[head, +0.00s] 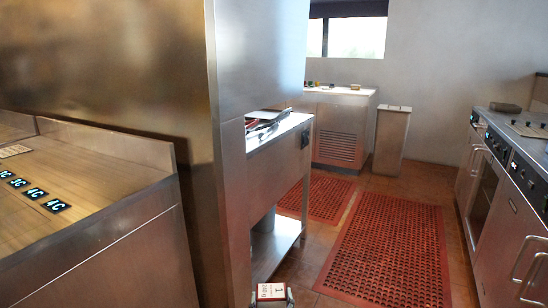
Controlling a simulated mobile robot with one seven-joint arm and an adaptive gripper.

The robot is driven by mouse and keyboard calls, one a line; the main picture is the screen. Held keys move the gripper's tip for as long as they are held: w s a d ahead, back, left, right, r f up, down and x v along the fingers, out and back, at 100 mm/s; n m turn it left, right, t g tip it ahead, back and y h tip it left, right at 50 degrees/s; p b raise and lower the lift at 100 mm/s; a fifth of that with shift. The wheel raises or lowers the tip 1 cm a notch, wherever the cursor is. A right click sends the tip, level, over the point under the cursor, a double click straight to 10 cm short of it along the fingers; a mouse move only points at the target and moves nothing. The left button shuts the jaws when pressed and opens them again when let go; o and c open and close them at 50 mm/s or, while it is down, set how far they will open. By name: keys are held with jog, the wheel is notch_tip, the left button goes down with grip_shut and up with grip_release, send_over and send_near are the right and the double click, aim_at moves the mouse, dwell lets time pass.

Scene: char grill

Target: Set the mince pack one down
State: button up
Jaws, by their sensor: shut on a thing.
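The mince pack one (271,291) shows at the bottom edge of the head view, with a white label edged in red and a "1" on it. My gripper (271,299) is shut on it, with a grey finger at each side of the pack. Only the top of the pack and the fingertips are in view; the rest is cut off by the picture's edge. The pack is seen in front of the floor and the lower part of a steel stand, and I cannot tell if it touches anything else.
A tall steel panel (110,70) fills the upper left. A counter (80,185) with numbered tags stands at the left. A steel stand (275,140) holds utensils. Red mats (385,250) cover the open aisle. Ovens (505,190) line the right; a bin (391,140) stands far back.

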jog(key=shift+h, duration=0.5)
jog(key=f, duration=0.1)
jog(key=s+f, duration=0.1)
jog(key=f, duration=0.1)
jog(key=shift+s+d+f, duration=0.35)
jog(key=shift+s, duration=0.05)
